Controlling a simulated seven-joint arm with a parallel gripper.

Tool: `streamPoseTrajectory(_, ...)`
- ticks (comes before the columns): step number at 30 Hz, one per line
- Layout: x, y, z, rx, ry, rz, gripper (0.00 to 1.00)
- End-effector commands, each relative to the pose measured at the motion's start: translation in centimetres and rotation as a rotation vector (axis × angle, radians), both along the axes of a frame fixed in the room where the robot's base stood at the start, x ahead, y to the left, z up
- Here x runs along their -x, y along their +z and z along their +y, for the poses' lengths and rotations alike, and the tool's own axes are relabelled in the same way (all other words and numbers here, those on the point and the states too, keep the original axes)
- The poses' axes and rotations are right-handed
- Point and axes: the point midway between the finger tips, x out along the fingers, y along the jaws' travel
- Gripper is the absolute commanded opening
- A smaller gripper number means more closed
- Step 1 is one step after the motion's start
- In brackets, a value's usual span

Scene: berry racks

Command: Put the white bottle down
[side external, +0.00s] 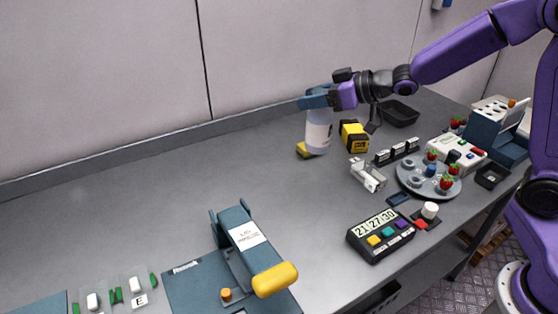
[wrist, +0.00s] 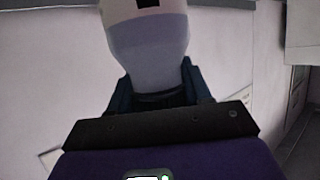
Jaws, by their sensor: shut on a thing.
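The white bottle (side external: 318,136) hangs below my gripper (side external: 318,97) at the back of the grey table in the side external view. My gripper is shut on its upper part, and the bottle looks upright. Its base is close to the tabletop beside a yellow item; I cannot tell whether it touches. In the wrist view, the bottle (wrist: 148,45) fills the top middle, between the dark fingers of my gripper (wrist: 160,85). The bottle's top is hidden by the fingers in the side external view.
A yellow and black block (side external: 354,136) stands just right of the bottle, and a low yellow item (side external: 304,151) lies at its base. A black tray (side external: 400,113) is behind right. A round grey tray (side external: 415,188) holds strawberries. The table (side external: 180,185) left of the bottle is clear.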

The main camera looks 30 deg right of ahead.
Motion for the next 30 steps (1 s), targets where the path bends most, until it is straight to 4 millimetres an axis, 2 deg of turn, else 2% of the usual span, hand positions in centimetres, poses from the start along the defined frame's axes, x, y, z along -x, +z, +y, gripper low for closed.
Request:
streamPoseTrajectory(5, -1.9, -0.9, 0.2, -0.001, 0.001, -0.002, 0.0)
streamPoseTrajectory(18, -9.4, -4.6, 1.8, 0.0, 0.001, -0.001, 0.0)
streamPoseTrajectory(24, -11.6, -7.4, 2.3, -0.001, 0.0, -0.001, 0.0)
streamPoseTrajectory(30, -13.0, -9.1, 2.7, -0.001, 0.001, -0.003, 0.0)
